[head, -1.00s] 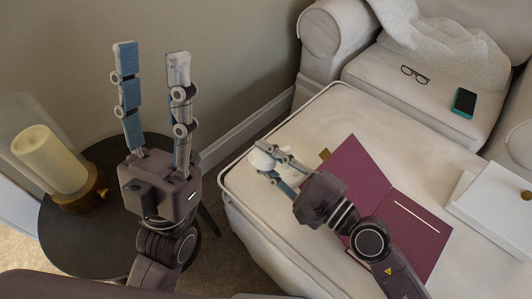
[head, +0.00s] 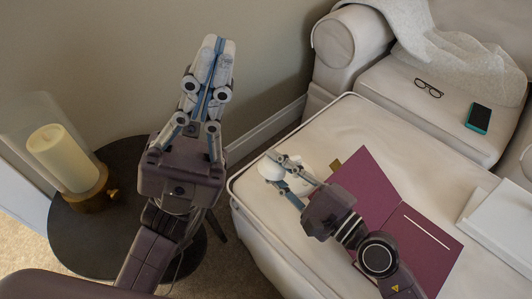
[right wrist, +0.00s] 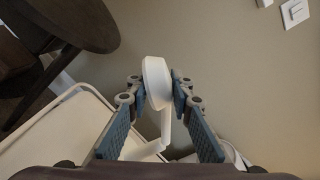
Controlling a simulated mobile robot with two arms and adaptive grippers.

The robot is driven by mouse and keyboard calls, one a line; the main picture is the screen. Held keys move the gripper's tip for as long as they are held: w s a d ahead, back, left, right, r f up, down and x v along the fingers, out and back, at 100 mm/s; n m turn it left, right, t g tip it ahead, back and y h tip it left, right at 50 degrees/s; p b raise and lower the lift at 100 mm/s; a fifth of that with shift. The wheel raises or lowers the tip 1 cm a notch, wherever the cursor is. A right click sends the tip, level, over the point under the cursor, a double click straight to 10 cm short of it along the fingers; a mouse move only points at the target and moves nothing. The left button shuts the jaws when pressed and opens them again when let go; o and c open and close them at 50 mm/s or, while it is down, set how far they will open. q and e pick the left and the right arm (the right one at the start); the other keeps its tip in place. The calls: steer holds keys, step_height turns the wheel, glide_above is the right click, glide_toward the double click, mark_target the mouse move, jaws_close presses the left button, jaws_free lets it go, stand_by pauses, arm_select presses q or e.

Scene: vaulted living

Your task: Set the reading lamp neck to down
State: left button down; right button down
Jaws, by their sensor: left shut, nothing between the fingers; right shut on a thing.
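The white reading lamp is small in the head view, with its head (head: 268,171) at the left edge of the pale ottoman. My right gripper (head: 279,173) reaches it from the right and is shut on the lamp head. In the right wrist view, the rounded lamp head (right wrist: 155,76) sits between the blue finger pads. A slim white neck (right wrist: 166,125) runs down from it toward a white base (right wrist: 140,150). In the head view the neck is mostly hidden by the fingers. My left gripper (head: 214,50) is shut and empty, pointing up near the wall.
A purple folder (head: 370,190) lies open on the ottoman (head: 335,115) under my right arm. A white box (head: 500,225) lies at right. Glasses (head: 428,88) and a phone (head: 478,118) rest on the sofa. A candle lamp (head: 65,160) stands on the dark round table (head: 85,235).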

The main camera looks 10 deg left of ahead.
steer(key=shift+s+a+f, duration=0.15)
steer(key=shift+f, duration=0.25)
arm_select(q)
steer(key=s+d+m+g+y, duration=0.2)
steer(key=d+m+g+y, duration=0.4)
steer(key=m, duration=0.8)
steer(key=s+d+m+g+y, duration=0.2)
steer(key=d+m+g, duration=0.2)
steer(key=m+g, duration=0.7)
steer(key=m+t+y, duration=1.3)
steer(key=m+y, duration=0.5)
steer(key=m, duration=0.5)
glide_above(264, 164)
steer(key=f, duration=2.3)
steer(key=shift+w+d+f, duration=0.15)
steer(key=shift+w+f, duration=0.15)
steer(key=shift+w, duration=0.1)
arm_select(e)
steer(key=shift+r, duration=0.1)
arm_select(q)
steer(key=shift+s+f, duration=0.2)
steer(key=shift+f, duration=1.05)
steer(key=shift+s+f, duration=0.2)
steer(key=shift+f, duration=0.55)
